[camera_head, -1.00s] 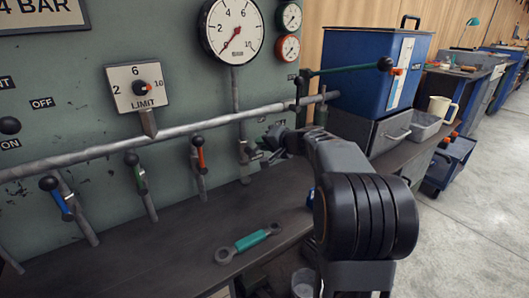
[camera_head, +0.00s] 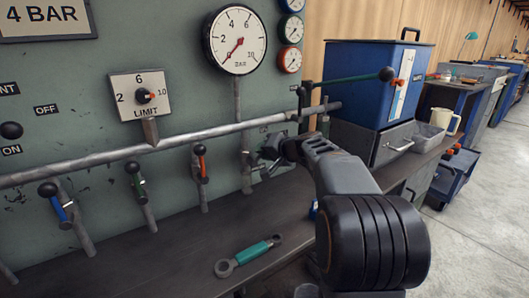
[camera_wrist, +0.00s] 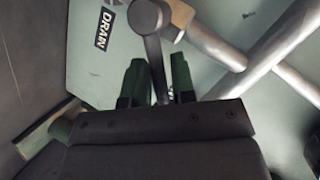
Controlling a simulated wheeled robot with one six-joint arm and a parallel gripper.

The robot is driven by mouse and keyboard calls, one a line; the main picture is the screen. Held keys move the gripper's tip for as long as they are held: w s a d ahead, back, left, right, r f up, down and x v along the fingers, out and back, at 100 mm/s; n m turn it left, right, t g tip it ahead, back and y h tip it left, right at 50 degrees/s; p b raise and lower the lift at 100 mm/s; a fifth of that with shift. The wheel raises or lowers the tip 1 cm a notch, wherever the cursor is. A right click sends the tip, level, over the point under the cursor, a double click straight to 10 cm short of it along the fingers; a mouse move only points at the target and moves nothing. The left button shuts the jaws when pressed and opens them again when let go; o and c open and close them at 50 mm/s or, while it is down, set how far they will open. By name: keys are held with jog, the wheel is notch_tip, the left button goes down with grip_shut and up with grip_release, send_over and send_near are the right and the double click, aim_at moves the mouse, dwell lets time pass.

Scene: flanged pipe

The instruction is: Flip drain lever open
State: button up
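In the wrist view, a dark grey drain lever (camera_wrist: 156,55) runs down from a round hub between the two green finger pads of my gripper (camera_wrist: 158,82). My gripper is open around the lever, with narrow gaps on both sides. The lever's lower end is hidden by the gripper body. In the head view, my gripper (camera_head: 268,152) is at the panel by the lower right pipe fitting, and my wrist hides much of the lever there.
A teal-handled wrench (camera_head: 249,254) lies on the bench. A green-handled lever (camera_head: 345,79) sticks out above my gripper.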

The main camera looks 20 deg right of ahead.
jog(key=shift+o, duration=1.1)
jog(key=p, duration=0.1)
jog(key=m+y+p, duration=0.1)
jog(key=p, duration=0.1)
jog(key=shift+d+f+m, duration=0.15)
jog(key=shift+d+m, duration=0.15)
jog(key=shift+d, duration=0.1)
jog(key=s+d+m+y+p, duration=0.35)
jog(key=s+d+p, duration=0.45)
jog(key=s, duration=0.3)
jog(key=s+a+r+n+g+p, duration=0.2)
jog(key=a+r+g+p, duration=0.15)
jog(key=a, duration=0.35)
jog(key=s+a+r+n+g+p, duration=0.2)
jog(key=a+r+p, duration=0.1)
jog(key=a+p, duration=0.25)
jog(key=s+a+r+n+g+h+p, duration=0.4)
jog(key=s+a+r+h+p, duration=0.3)
jog(key=p, duration=0.5)
jog(key=shift+s+a+r+n+g, duration=0.3)
jog(key=shift+s+r+n, duration=0.45)
jog(key=shift+s+r, duration=0.85)
